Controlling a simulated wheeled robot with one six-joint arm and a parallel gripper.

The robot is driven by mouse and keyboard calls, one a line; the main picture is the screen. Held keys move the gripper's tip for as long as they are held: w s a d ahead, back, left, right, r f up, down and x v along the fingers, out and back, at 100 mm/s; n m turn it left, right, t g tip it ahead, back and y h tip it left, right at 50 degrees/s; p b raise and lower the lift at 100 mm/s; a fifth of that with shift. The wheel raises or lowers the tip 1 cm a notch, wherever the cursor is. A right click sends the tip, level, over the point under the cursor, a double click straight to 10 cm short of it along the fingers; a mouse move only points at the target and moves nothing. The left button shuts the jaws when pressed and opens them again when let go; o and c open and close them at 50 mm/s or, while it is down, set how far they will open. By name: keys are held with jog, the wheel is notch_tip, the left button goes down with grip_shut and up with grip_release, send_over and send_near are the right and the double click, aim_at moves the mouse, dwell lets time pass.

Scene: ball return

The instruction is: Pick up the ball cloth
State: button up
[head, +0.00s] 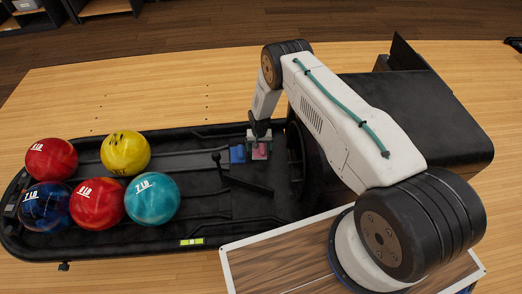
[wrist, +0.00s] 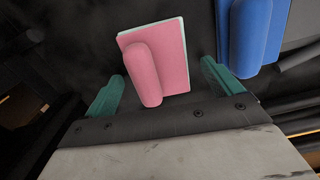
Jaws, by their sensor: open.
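A flat pink piece (wrist: 176,62) with a raised rounded ridge and a pale green edge lies on the black ball return; it also shows in the head view (head: 260,152). A similar blue piece (wrist: 252,32) lies to its right in the wrist view and to its left in the head view (head: 237,154). Neither is marked as the ball cloth, so I cannot tell which it is. My gripper (wrist: 160,85) is open with its green fingers on either side of the pink piece's near end. Whether they touch it is unclear.
Several bowling balls, including a yellow one (head: 125,152) and a teal one (head: 152,199), sit on the left of the black ball return (head: 200,212). A black lever (head: 243,178) stands near the pieces. A black housing (head: 425,115) rises at the right.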

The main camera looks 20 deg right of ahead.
jog(key=c, duration=1.1)
jog(key=shift+o, duration=0.2)
notch_tip(320, 180, up, 10)
